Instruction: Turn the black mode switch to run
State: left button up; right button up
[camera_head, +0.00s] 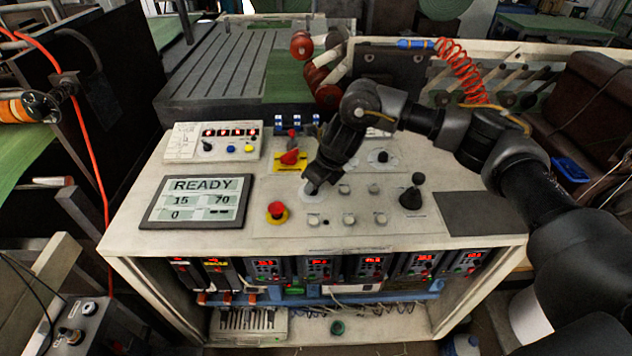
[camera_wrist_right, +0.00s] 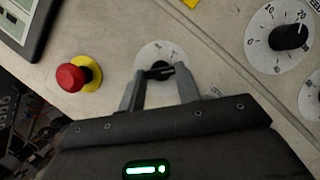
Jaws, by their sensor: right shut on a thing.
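The black mode switch (camera_wrist_right: 157,71) sits on a round pale dial plate (camera_wrist_right: 148,53) in the right wrist view. My right gripper (camera_wrist_right: 160,88) has its two fingers on either side of the switch and is shut on it. In the head view my right gripper (camera_head: 312,186) reaches down onto the console top, and its fingers hide most of the switch there. The dial markings are too small to read. My left gripper is not in view.
A red emergency button (camera_head: 277,211) on a yellow base stands just left of the switch. A display (camera_head: 197,201) reading READY is further left. A red rotary handle (camera_head: 290,157), several grey buttons and a black joystick (camera_head: 412,194) surround the gripper.

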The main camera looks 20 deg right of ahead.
jog(key=shift+m, duration=0.5)
jog(key=o, duration=1)
jog(key=shift+s+d+r, duration=0.1)
jog(key=shift+s+r, duration=0.05)
jog(key=shift+r, duration=0.4)
jog(key=b+v, duration=0.1)
jog(key=v, duration=0.8)
jog(key=shift+s+r+b, duration=0.25)
jog(key=shift+r+b, duration=0.05)
